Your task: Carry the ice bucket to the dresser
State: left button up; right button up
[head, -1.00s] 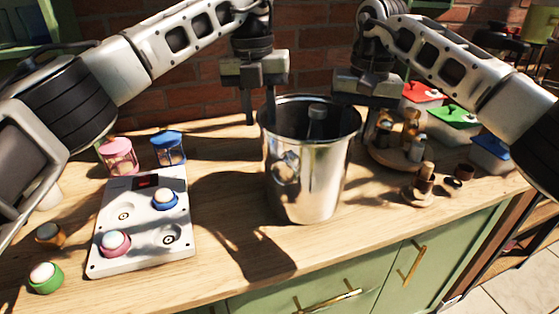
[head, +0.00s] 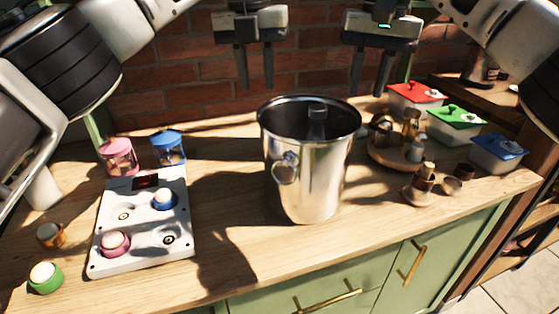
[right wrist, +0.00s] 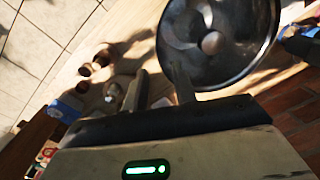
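The ice bucket (head: 308,165) is a shiny metal pail standing upright on the wooden dresser top, with a bottle (head: 317,122) inside. A round knob-like handle shows on its front left side. My left gripper (head: 259,82) is above and behind the bucket's left side, open and empty, clear of the rim. My right gripper (head: 368,86) is above and to the right of the rim, also open and empty. In the right wrist view the bucket's dark round opening (right wrist: 205,65) lies beyond the fingers, the bottle top inside it.
A round wooden tray (head: 385,158) of small bottles stands close on the right. Lidded boxes (head: 455,125) are further right. Bare wood lies in front.

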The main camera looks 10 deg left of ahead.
jog(key=shift+r, duration=1.3)
